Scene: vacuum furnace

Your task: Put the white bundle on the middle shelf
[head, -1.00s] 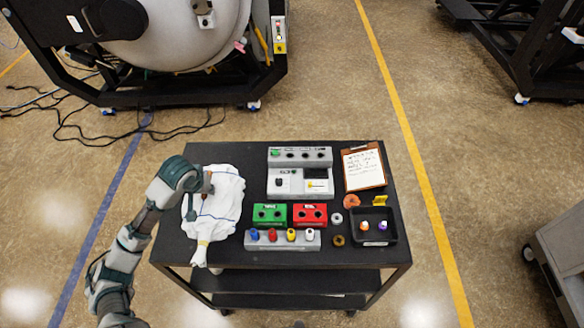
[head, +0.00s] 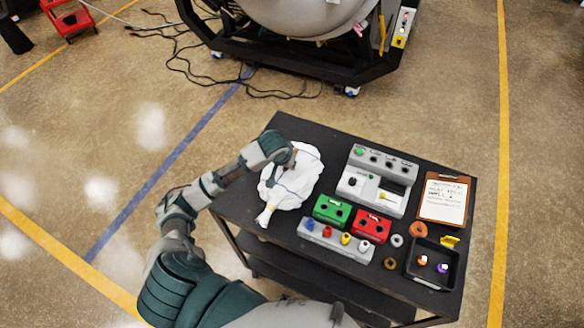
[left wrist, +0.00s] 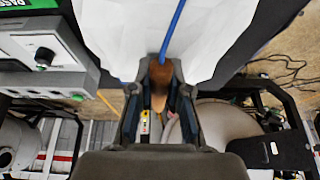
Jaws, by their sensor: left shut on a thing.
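The white bundle (head: 300,188), a crumpled cloth with a blue stripe and a yellowish tie at its near end, rests on the left part of the black cart's top (head: 232,198). My left gripper (head: 284,166) reaches over it from the left and is shut on it. In the left wrist view the white cloth (left wrist: 120,28) lies right beyond the fingers (left wrist: 159,82), with a brown piece between them. Whether the bundle is lifted I cannot tell. The middle shelf (head: 272,274) shows partly under the cart's top. My right gripper is not in view.
Right of the bundle are a grey control box (head: 375,190), green (head: 332,209) and red (head: 371,225) blocks, and a grey connector strip (head: 335,240). A clipboard (head: 443,198) and a black tray (head: 433,263) lie farther right. A large furnace (head: 310,15) stands behind; floor left of the cart is clear.

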